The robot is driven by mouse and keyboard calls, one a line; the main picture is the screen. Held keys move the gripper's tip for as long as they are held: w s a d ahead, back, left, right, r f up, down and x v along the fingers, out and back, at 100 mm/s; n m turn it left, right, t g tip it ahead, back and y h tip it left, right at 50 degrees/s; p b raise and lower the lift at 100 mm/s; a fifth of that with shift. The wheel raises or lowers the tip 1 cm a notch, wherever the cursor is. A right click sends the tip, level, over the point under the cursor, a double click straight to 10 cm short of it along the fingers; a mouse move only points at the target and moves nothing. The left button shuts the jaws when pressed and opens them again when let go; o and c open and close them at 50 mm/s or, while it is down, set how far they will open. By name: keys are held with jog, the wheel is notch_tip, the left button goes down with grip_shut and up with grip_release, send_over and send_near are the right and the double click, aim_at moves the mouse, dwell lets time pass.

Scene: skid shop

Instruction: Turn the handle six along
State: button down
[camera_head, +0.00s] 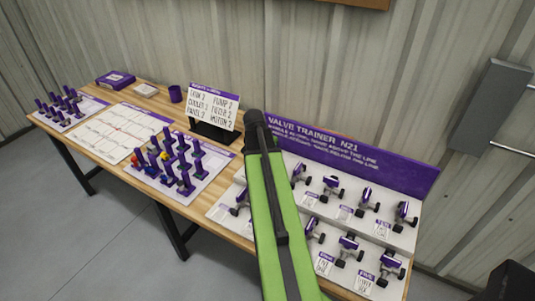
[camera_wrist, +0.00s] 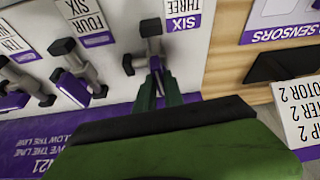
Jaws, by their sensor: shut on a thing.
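The valve board (camera_head: 350,158) stands at the right end of the wooden bench, with purple-handled valves in two rows. In the wrist view, my gripper (camera_wrist: 160,83) is shut on a small purple handle (camera_wrist: 156,64). This handle sits on a grey valve with black end knobs (camera_wrist: 151,27), beside a card (camera_wrist: 182,20) with a purple strip reading SIX and THREE below. The fingers cover most of the handle, so its exact angle is hard to tell. In the head view my green arm hides this valve and the gripper.
A neighbouring valve (camera_wrist: 75,62) stands close on the left in the wrist view. A sign (camera_head: 212,105) stands behind the board's left end. Boards with purple pegs (camera_head: 180,165) and a white chart (camera_head: 118,130) lie further left. A grey wall box (camera_head: 490,105) is at right.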

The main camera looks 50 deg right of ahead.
jog(key=shift+a+m, duration=0.15)
jog(key=shift+m, duration=0.35)
jog(key=c, duration=1.4)
grip_release()
jog(key=shift+c, duration=0.2)
jog(key=p+v, duration=1.6)
jog(key=v, duration=0.1)
jog(key=shift+w+r, duration=0.2)
jog(key=shift+w, duration=0.1)
